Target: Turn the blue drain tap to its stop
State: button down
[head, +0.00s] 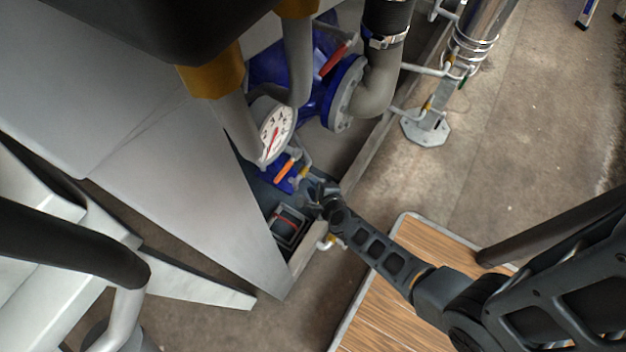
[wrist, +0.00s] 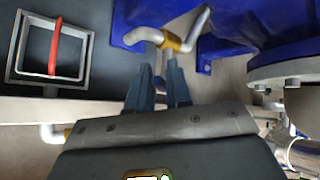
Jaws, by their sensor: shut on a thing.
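The drain tap shows in the wrist view as a bent grey pipe with a brass collar (wrist: 175,43) beside blue casing. The same pipe and brass (head: 304,171) are small in the head view, low beside the blue machinery. My gripper (wrist: 160,66) has its two fingers at the tap, one on each side of a narrow grey-blue piece just below the collar, and is shut on it. The tap's handle is mostly hidden between the fingers, so its turn angle cannot be told. In the head view my gripper (head: 320,190) reaches down to the tap.
An orange lever (head: 285,167) and a dial gauge (head: 276,131) stand close by. A blue flanged body (head: 346,92) with a red lever (head: 333,61) is above. A square frame with a red bar (wrist: 54,48) lies left. A wooden platform (head: 385,305) is in front.

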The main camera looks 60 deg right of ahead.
jog(key=d+r+m+y+p, duration=0.1)
jog(key=y+p, duration=0.1)
jog(key=p, duration=0.1)
jog(key=shift+r, duration=0.35)
jog(key=shift+d+r+m+g+y+p, duration=0.15)
jog(key=shift+d+m+y+p, duration=0.2)
jog(key=shift+y+p, duration=0.2)
jog(key=shift+d+r+m+g+y+p, duration=0.15)
jog(key=shift+d+m+y+p, duration=0.1)
jog(key=shift+m+y+p, duration=0.25)
jog(key=shift+d+m+y+p, duration=0.3)
jog(key=shift+d+y, duration=0.25)
jog(key=shift+y, duration=0.5)
jog(key=shift+d+m+y, duration=0.25)
jog(key=shift+d+y, duration=0.25)
jog(key=shift+d, duration=0.05)
jog(key=shift+d+f, duration=0.1)
jog(key=shift+f, duration=0.1)
jog(key=c, duration=1.2)
grip_release()
jog(key=shift+o, duration=0.2)
jog(key=a+p+v, duration=0.1)
jog(key=p+v, duration=0.2)
jog(key=v, duration=0.4)
jog(key=shift+s+d+r+p, duration=0.25)
jog(key=shift+s+d+p, duration=0.1)
jog(key=shift+d, duration=0.2)
